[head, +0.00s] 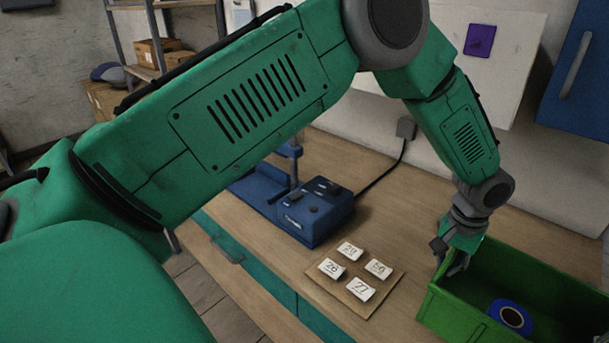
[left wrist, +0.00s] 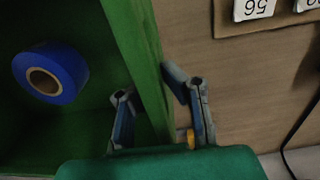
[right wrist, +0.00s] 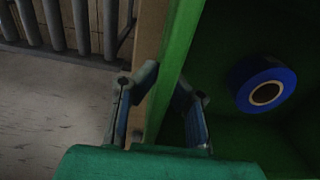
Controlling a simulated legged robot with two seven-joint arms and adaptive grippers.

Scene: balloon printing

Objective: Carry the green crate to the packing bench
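The green crate (head: 432,301) stands on a wooden-topped bench (head: 395,210) at the lower right of the head view, cut off by the frame edge. A blue roll of tape (head: 511,316) lies inside it; it also shows in the left wrist view (left wrist: 50,75) and right wrist view (right wrist: 264,84). I cannot tell which surface is the packing bench.
A board with several numbered cards (head: 348,267) lies left of the crate. A blue machine (head: 312,212) with a dark cable stands behind it. Shelving with cardboard boxes (head: 155,52) is at the far left. A blue cabinet (head: 580,75) hangs at the upper right.

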